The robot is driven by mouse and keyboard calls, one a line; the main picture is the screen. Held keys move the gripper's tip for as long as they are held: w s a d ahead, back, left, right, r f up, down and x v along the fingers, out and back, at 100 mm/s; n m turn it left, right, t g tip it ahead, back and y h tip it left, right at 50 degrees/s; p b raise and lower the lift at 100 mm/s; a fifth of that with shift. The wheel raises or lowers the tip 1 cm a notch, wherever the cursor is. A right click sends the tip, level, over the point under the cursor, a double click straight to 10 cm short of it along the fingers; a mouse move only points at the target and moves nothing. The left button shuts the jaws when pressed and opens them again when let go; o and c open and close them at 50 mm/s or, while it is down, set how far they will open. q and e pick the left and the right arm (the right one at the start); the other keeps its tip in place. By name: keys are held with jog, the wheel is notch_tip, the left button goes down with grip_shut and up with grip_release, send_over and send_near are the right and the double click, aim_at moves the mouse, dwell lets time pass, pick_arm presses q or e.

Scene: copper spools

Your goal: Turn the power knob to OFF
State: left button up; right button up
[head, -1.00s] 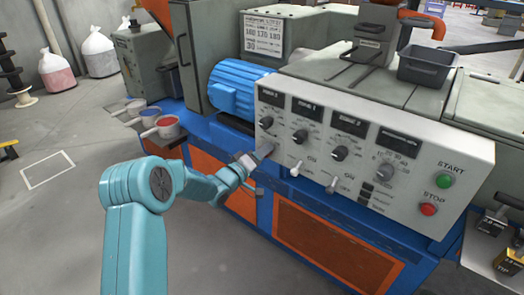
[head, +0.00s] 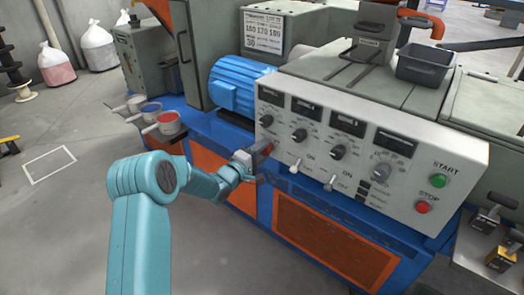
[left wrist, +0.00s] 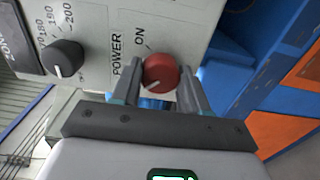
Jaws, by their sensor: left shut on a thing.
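The red power knob (left wrist: 161,72) is on the light panel in the left wrist view, beside the printed words POWER and ON. Its white pointer line points to the lower left in that view, away from the ON mark. No OFF mark shows there. My left gripper (left wrist: 156,88) is shut on the knob, with one finger on each side. In the head view my left gripper (head: 259,157) is at the lower left corner of the panel, with a bit of the red knob (head: 266,149) showing. My right gripper is not in view.
The control panel (head: 409,204) carries black zone knobs, white toggles (head: 295,165), a green START button (head: 439,181) and a red STOP button (head: 423,207). A black zone knob (left wrist: 66,58) is near the left finger. Pans (head: 168,122) stand left of the blue motor.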

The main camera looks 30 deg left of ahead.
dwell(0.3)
pick_arm(q)
jog(key=o, duration=1.1)
jog(key=shift+c, duration=0.2)
jog(key=s+a+p, duration=0.1)
jog(key=s+p, duration=0.1)
jog(key=s, duration=1.4)
jog(key=shift+s+a, duration=0.15)
